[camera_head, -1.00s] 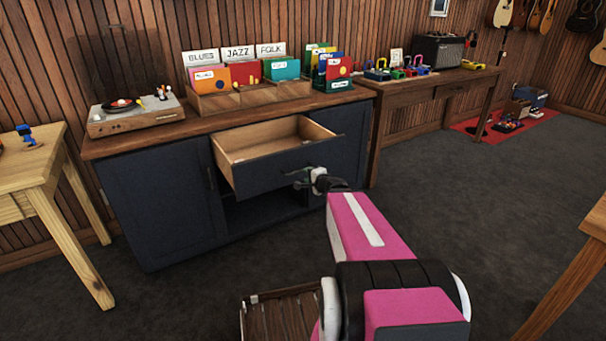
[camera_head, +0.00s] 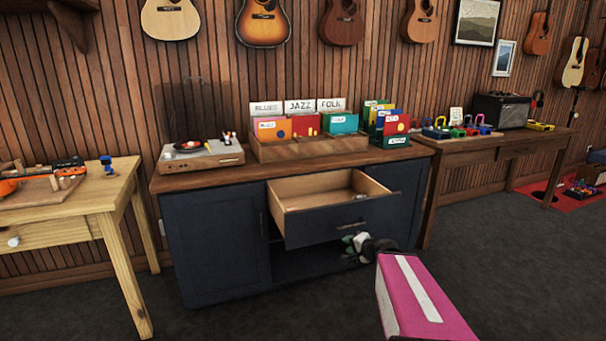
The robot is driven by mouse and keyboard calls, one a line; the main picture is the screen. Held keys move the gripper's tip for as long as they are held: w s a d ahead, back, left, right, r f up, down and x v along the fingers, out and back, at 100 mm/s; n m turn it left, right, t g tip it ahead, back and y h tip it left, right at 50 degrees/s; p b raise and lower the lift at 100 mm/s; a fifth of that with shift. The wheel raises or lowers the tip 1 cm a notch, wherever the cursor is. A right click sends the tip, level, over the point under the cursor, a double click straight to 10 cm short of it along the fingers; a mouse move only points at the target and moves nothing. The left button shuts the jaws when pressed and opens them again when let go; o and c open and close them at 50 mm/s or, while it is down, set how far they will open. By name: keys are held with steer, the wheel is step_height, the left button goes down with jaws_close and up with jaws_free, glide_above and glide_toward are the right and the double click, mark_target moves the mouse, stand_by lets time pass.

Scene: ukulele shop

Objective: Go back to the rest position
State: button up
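My pink arm (camera_head: 420,297) reaches in from the lower right of the head view. My gripper (camera_head: 354,246) is at its far end, small and partly hidden by my dark wrist. It is just below and in front of the open drawer (camera_head: 322,223) of the dark blue cabinet (camera_head: 218,242). I cannot tell whether its fingers are open or shut, and I see nothing clearly held. The drawer is pulled well out, and its wooden inside shows a small item near the right back.
On the cabinet top stand a record player (camera_head: 200,163) and a wooden record bin (camera_head: 312,148). A light wooden table (camera_head: 110,192) is at left, a darker table (camera_head: 462,150) at right. Guitars hang on the wall. The dark carpet (camera_head: 520,260) at right is open.

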steer(key=s+a+f+n+g+h, duration=0.1)
steer(key=s+a+f+n+g, duration=0.4)
steer(key=f+n+g, duration=0.1)
steer(key=s+d+f+n+g+h, duration=0.3)
steer(key=s+g+h, duration=0.2)
steer(key=s+h, duration=0.1)
steer(key=shift+d+f, duration=0.1)
stand_by(0.8)
